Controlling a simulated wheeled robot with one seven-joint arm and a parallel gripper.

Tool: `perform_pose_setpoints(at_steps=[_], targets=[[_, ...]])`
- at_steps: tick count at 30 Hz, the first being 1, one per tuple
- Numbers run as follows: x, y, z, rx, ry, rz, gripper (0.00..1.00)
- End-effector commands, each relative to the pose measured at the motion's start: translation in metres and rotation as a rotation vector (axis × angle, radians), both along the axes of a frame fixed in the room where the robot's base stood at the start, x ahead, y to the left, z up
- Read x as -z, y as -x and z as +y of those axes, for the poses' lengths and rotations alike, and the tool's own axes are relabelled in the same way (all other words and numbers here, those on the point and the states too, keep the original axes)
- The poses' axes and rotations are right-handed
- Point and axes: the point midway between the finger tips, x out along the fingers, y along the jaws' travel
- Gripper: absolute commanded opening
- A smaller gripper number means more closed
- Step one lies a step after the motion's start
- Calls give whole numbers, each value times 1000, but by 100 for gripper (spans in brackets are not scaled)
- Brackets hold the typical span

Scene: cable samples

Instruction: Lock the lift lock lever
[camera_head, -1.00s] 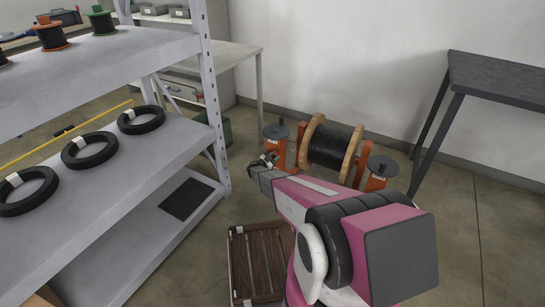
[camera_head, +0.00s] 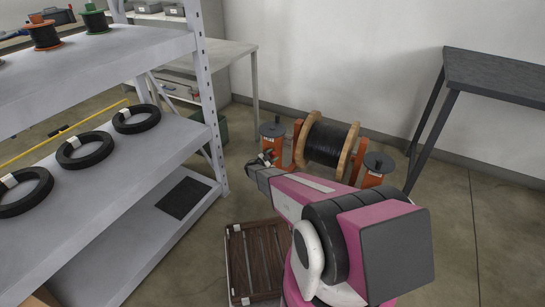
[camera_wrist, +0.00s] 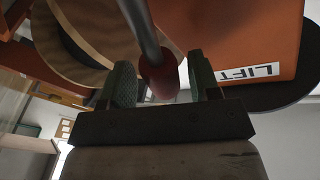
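The cable drum stand has two orange jack posts, a left one (camera_head: 274,150) and a right one (camera_head: 375,172), with a wooden-flanged drum (camera_head: 328,143) between them. In the wrist view an orange housing (camera_wrist: 235,40) bears a white label reading LIFT. A dark lever rod ending in a red knob (camera_wrist: 160,80) comes down from the top. My gripper (camera_wrist: 162,85) is open, with a green-grey fingertip on each side of the knob. The knob looks closer to the left finger; contact cannot be told. In the head view my gripper (camera_head: 264,160) is beside the left post.
A metal shelf (camera_head: 150,190) with black cable coils stands at left. A dark table (camera_head: 495,75) is at right by the wall. Open floor (camera_head: 470,240) lies at right.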

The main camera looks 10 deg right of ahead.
Motion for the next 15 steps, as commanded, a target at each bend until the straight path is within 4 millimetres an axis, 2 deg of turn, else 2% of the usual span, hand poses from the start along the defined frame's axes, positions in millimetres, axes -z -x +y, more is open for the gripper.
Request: perform_pose_setpoints(at_steps=[8,15], targets=[[0,3,6,-2,2,1,56],[2,23,40,-4,2,1,56]])
